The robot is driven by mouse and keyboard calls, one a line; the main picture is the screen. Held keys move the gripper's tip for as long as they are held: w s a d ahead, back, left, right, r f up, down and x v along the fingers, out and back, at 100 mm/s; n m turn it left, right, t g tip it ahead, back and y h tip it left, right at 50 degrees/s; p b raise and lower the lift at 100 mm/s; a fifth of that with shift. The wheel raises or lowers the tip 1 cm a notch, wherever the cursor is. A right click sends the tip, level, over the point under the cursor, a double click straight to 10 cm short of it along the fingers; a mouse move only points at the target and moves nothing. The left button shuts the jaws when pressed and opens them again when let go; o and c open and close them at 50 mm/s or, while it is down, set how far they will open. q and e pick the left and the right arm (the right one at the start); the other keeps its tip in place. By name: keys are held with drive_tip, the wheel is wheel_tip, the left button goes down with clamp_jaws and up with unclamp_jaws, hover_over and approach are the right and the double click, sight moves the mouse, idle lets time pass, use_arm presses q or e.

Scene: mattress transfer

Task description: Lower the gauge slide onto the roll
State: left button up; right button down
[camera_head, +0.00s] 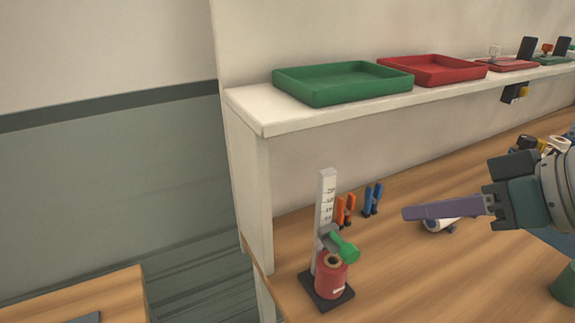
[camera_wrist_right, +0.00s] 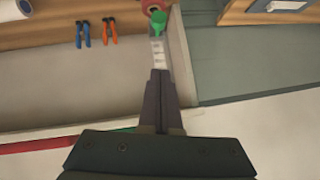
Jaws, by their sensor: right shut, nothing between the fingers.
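The gauge has a white scale post (camera_head: 325,207) on a dark base plate (camera_head: 312,289). Its grey slide (camera_head: 328,236) with a green knob (camera_head: 346,249) is low on the post. The red roll (camera_head: 331,276) stands upright on the base just under the slide; I cannot tell whether they touch. My right gripper (camera_head: 408,213) is shut and empty, to the right of the post and apart from it in the head view. In the right wrist view the green knob (camera_wrist_right: 158,22) and red roll (camera_wrist_right: 152,6) lie beyond the fingertips. My left gripper is not in view.
Orange pliers (camera_head: 345,210) and blue pliers (camera_head: 372,199) stand behind the gauge. A white shelf (camera_head: 262,122) above holds a green tray (camera_head: 342,99) and a red tray (camera_head: 432,82). A white roll (camera_head: 440,224) lies behind my right fingers. The bench front is clear.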

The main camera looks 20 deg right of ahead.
drive_tip(key=b, duration=0.2)
hover_over(355, 261)
drive_tip(key=s, duration=0.1)
wheel_tip(355, 261, down, 9)
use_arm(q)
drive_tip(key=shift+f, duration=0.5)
use_arm(e)
drive_tip(key=shift+s+d+f+g, duration=0.1)
drive_tip(key=shift+d+f+g, duration=0.1)
drive_tip(key=shift+f+g, duration=0.3)
drive_tip(key=shift+f, duration=0.1)
use_arm(q)
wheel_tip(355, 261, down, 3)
drive_tip(key=b, duration=0.2)
drive_tip(key=shift+b, duration=0.35)
use_arm(e)
wheel_tip(355, 261, down, 4)
drive_tip(key=shift+f, duration=0.1)
